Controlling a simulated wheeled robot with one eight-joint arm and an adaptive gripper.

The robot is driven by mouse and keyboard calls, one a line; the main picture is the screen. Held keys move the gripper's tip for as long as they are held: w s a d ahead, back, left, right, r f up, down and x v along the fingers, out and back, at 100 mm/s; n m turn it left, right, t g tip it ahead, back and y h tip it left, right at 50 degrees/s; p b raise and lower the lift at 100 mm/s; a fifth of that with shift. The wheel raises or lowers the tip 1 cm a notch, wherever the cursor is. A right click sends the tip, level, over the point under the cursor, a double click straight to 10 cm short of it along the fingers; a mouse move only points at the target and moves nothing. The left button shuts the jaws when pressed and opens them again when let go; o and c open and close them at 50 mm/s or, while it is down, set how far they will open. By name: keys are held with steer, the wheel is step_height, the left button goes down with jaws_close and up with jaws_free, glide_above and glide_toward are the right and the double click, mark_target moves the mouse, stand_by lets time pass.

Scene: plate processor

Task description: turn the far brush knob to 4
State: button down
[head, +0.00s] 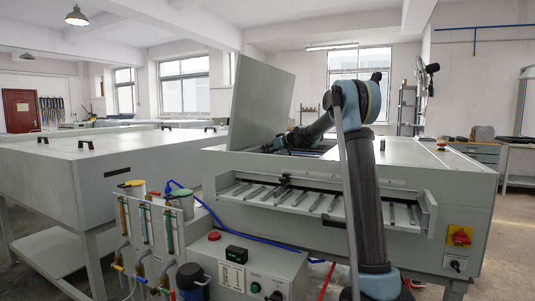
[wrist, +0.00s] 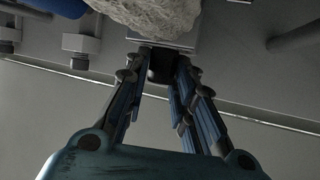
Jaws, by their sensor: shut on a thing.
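The far brush knob (wrist: 160,68) is a small dark piece between my fingertips in the wrist view. It sits just below a light metal block. My gripper (wrist: 163,60) is shut on it, a finger on either side. Any scale or number on the knob is hidden or too small to read. In the head view my arm reaches over the plate processor (head: 365,207) into its opened top. The gripper end is small there, and the knob cannot be made out.
A pale, rough rounded body (wrist: 150,14) lies just above the fingertips in the wrist view, with bolts to its left. In the head view the raised lid (head: 270,100) stands left of my arm. A control box (head: 250,275) with bottles and tubes is in front.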

steer(key=shift+w+d, duration=0.1)
steer(key=shift+w, duration=0.05)
steer(key=c, duration=1.3)
jaws_free()
steer(key=shift+c, duration=0.2)
steer(key=v, duration=1.2)
steer(key=shift+f, duration=0.15)
